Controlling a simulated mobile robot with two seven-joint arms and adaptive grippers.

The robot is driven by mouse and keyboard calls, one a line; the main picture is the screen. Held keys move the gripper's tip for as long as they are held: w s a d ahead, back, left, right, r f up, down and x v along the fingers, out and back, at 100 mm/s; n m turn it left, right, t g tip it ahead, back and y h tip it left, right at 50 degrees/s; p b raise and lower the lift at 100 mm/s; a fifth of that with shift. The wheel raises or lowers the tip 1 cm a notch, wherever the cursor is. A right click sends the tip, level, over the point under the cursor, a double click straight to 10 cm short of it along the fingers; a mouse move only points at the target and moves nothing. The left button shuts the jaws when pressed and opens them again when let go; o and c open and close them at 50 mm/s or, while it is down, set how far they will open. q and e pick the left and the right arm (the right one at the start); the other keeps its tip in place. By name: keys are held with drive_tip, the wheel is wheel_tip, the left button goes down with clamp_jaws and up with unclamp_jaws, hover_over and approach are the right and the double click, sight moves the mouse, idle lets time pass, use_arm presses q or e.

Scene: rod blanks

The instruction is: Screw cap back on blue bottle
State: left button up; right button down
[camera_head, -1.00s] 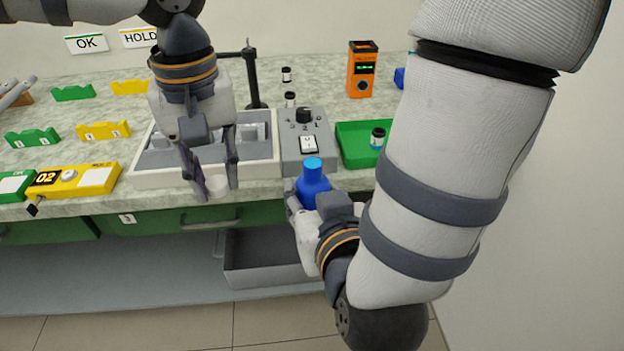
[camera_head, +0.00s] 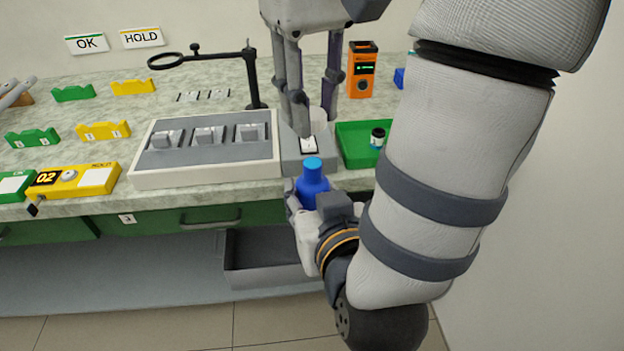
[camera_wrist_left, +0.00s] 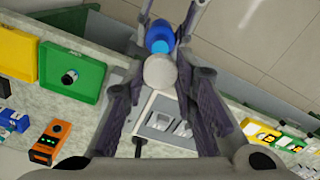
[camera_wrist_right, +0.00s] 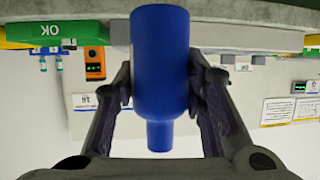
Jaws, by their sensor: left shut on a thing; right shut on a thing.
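The blue bottle (camera_head: 313,188) stands upright with its lighter blue neck (camera_head: 312,165) uncapped, in front of the bench edge. My right gripper (camera_head: 310,200) is shut on its body; the right wrist view also shows the bottle (camera_wrist_right: 160,65) between both fingers, inverted in the picture. My left gripper (camera_head: 316,116) is shut on the round white cap (camera_head: 319,116), above and apart from the bottle's neck in the head view. The left wrist view shows the cap (camera_wrist_left: 160,72) between the fingers, with the blue bottle (camera_wrist_left: 158,38) beyond it, partly covered.
A grey switch box (camera_head: 292,166) stands just behind the bottle, partly hidden by my left gripper. A white-framed tray (camera_head: 160,180) lies to its left. A green tray (camera_head: 352,155) with a small dark-capped vial (camera_head: 377,138) is to the right. An orange device (camera_head: 362,75) stands behind.

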sight(313, 163)
use_arm(q)
drive_tip(key=shift+f, duration=1.9)
drive_tip(key=shift+f, duration=0.9)
drive_tip(key=shift+f, duration=0.55)
